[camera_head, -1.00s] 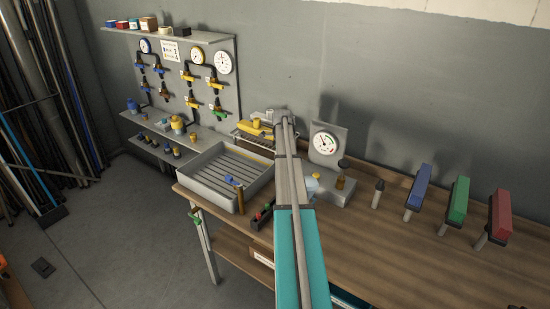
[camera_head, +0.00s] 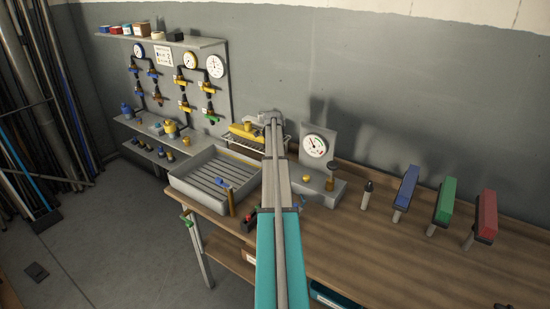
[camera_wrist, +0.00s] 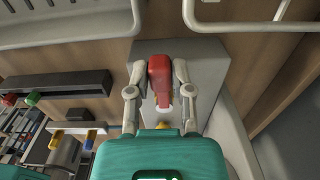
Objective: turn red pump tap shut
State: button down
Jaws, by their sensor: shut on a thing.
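The red pump tap (camera_wrist: 160,82) shows in the wrist view as a red lever handle over a grey block (camera_wrist: 205,62). My gripper (camera_wrist: 160,72) has one finger on each side of the handle and is shut on it. The handle points nearly straight up in the wrist view. In the head view my arm hides the red tap and the gripper. The grey pump base (camera_head: 326,188), with a round white gauge (camera_head: 316,146) behind it, stands just right of my arm there.
A grey ribbed tray (camera_head: 190,186) stands left of my arm. Blue, green (camera_head: 449,200) and red blocks stand on posts along the bench at the right. The bench front right is mostly clear.

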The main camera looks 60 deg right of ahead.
jog(key=c, duration=0.5)
grip_release()
jog(key=shift+s+d, duration=0.1)
jog(key=shift+s, duration=0.1)
